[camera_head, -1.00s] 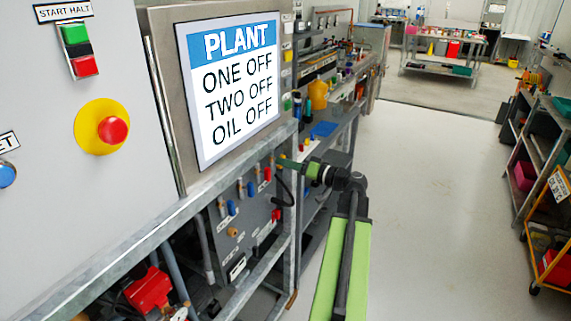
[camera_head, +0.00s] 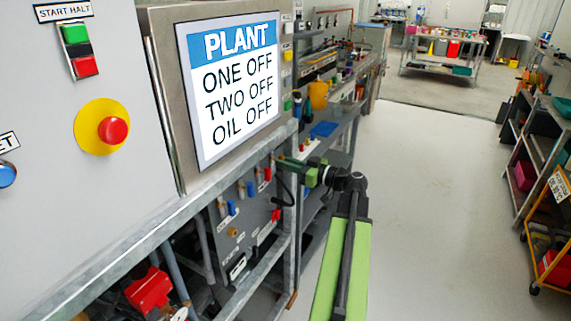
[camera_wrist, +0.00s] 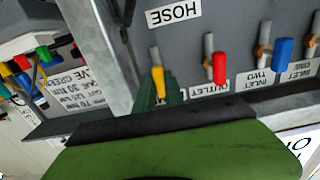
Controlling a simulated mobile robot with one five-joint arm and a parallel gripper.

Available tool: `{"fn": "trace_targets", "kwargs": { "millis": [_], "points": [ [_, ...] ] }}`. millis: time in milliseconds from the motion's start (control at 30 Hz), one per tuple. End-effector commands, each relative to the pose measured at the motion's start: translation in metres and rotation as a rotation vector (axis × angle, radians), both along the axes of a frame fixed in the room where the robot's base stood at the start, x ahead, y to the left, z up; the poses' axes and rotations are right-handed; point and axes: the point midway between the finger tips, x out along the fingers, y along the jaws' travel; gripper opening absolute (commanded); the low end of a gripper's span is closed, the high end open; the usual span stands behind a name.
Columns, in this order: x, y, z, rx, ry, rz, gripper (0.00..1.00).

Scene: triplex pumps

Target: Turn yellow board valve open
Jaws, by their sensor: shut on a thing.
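The yellow valve handle (camera_wrist: 157,80) is on the grey valve board (camera_head: 245,245), beside the HOSE label in the wrist view. That view is upside down. My gripper (camera_wrist: 159,93) is shut on the yellow handle, with dark green fingers around its end. In the head view my gripper (camera_head: 290,161) reaches the board's upper right corner from the right and hides the yellow handle. The handle lies nearly in line with its grey pipe, slightly tilted.
A metal frame post (camera_wrist: 105,50) stands close by my gripper. The PLANT screen (camera_head: 232,85) is above the board. The aisle floor (camera_head: 430,200) is clear.

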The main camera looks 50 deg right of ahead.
Motion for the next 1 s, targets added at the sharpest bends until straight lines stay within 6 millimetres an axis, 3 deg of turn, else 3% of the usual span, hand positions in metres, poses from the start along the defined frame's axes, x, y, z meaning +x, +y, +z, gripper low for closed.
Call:
{"fn": "trace_targets", "kwargs": {
  "millis": [533, 567, 700, 1000],
  "points": [
    [0.0001, -0.0005, 0.0009, -0.023, -0.009, -0.001, 0.00],
    [0.0001, -0.0005, 0.0009, -0.023, -0.009, -0.001, 0.16],
    [0.0001, -0.0003, 0.0006, -0.022, -0.007, -0.001, 0.35],
    [-0.0007, -0.0003, 0.0003, -0.022, -0.006, -0.001, 0.35]
  ]
}}
